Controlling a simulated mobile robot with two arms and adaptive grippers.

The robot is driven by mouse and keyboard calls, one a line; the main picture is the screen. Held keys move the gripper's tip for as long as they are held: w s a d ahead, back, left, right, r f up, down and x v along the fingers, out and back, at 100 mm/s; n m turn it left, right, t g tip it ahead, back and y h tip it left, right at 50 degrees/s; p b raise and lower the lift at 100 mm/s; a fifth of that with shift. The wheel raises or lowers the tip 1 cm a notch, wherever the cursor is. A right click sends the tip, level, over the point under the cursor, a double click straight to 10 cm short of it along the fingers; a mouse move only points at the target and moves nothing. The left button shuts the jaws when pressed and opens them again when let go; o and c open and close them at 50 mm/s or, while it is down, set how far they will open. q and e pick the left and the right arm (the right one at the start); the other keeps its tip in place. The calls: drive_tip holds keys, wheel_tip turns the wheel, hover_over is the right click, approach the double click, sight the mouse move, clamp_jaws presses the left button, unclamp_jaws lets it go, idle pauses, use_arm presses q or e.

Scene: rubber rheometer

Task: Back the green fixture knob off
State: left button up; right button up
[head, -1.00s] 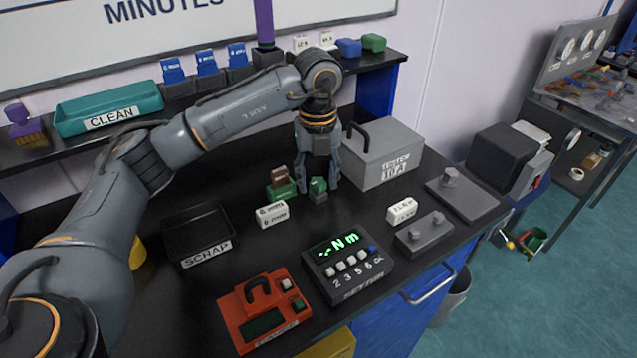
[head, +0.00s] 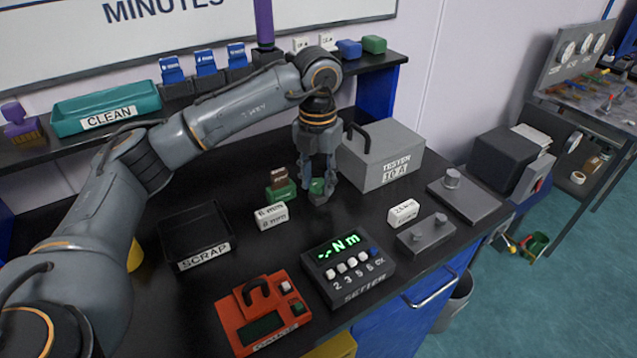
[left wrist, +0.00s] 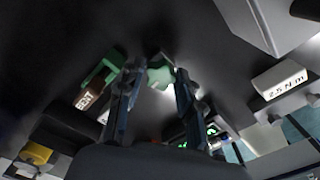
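The green fixture knob (head: 317,187) sits on a small dark fixture on the black bench, left of the grey tester box. My left gripper (head: 316,181) points down over it, with a finger on either side. In the left wrist view the pale green knob (left wrist: 160,76) lies between the two fingertips (left wrist: 158,72), which appear closed against it. The fingers partly hide the fixture in the head view. My right gripper is not in view.
A green block (head: 281,193) with a brown top stands just left of the fixture, and a white label block (head: 271,216) in front of it. The grey tester box (head: 385,160) stands close on the right. The setter (head: 350,270) and red device (head: 262,312) are nearer the front.

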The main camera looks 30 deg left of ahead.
use_arm(q)
clamp_jaws()
drive_tip(key=n, duration=0.4)
drive_tip(key=shift+n+p, duration=0.3)
drive_tip(key=shift+n, duration=1)
drive_tip(key=n, duration=0.2)
drive_tip(key=shift+n+p, duration=0.3)
drive_tip(key=shift+p, duration=0.1)
